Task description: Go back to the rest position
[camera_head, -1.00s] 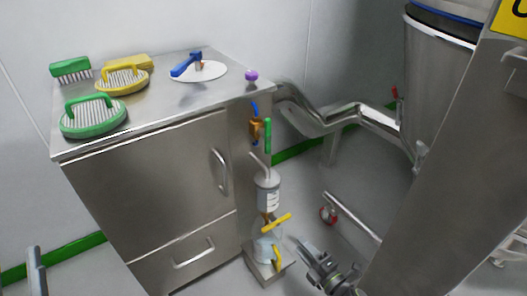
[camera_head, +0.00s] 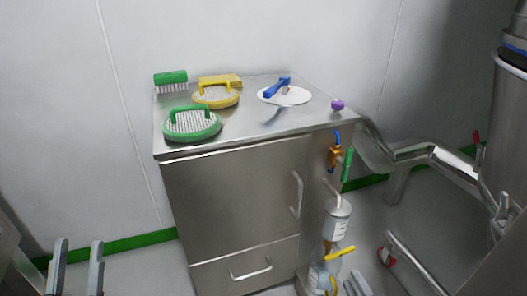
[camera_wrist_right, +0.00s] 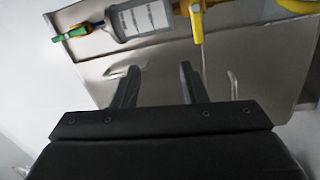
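My left gripper (camera_head: 76,268) shows at the bottom left of the head view. Its two grey fingers stand apart with nothing between them, over the floor left of the steel cabinet (camera_head: 235,195). My right gripper (camera_head: 357,285) only just shows at the bottom edge of the head view, right of the bottle assembly. In the right wrist view its two dark fingers (camera_wrist_right: 158,86) are apart and empty. Beyond them in that view are a labelled bottle (camera_wrist_right: 140,18) and yellow-handled fittings (camera_wrist_right: 197,22), clear of the fingers as far as I can tell.
On the cabinet top are green brushes (camera_head: 192,126), yellow brushes (camera_head: 216,97), a white disc (camera_head: 298,97) with a blue-handled tool, and a purple knob (camera_head: 337,105). A grey bottle (camera_head: 337,222) stands at its right side. A steel pipe (camera_head: 432,153) and vessel fill the right.

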